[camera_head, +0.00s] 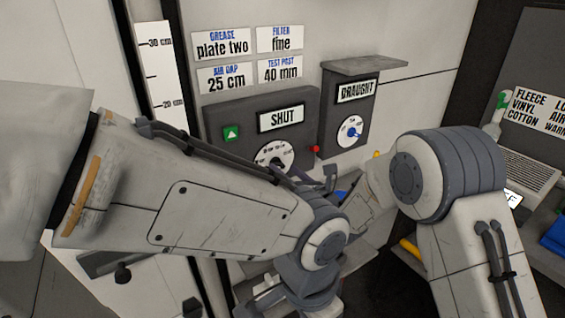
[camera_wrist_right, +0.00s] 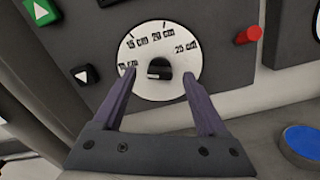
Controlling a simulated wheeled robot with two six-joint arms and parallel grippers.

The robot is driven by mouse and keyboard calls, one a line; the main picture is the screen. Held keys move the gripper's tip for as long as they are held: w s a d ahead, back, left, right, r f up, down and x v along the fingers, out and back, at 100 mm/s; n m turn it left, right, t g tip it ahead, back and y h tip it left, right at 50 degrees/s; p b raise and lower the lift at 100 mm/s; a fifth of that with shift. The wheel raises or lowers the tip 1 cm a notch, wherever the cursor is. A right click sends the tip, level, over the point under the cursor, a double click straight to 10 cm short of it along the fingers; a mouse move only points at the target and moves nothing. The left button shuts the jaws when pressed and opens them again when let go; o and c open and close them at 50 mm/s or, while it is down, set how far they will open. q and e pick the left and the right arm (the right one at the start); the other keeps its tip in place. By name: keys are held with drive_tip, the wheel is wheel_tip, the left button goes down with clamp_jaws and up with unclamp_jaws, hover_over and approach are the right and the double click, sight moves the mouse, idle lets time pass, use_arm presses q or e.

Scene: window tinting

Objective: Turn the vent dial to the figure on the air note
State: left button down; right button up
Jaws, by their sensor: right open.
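The air note (camera_head: 224,77) on the wall reads "AIR GAP 25 cm". Below it, a grey box carries the white vent dial (camera_head: 275,155), partly hidden by my left arm in the head view. In the right wrist view the dial (camera_wrist_right: 160,48) shows figures in cm, with 25 cm at its right, and a black centre knob (camera_wrist_right: 158,70). The knob's pale mark faces left. My right gripper (camera_wrist_right: 157,74) is open, its purple fingers spread to either side of the knob with gaps visible. It shows small in the head view (camera_head: 327,180). My left gripper's jaws are unclear.
Beside the dial are a green triangle button (camera_head: 231,133), a SHUT sign (camera_head: 282,117) and a red knob (camera_wrist_right: 249,35). A DRAUGHT box (camera_head: 350,105) with its own blue-centred dial (camera_head: 349,131) stands to the right. A blue round button (camera_wrist_right: 301,140) is at lower right.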

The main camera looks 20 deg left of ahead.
drive_tip(key=shift+x, duration=1.25)
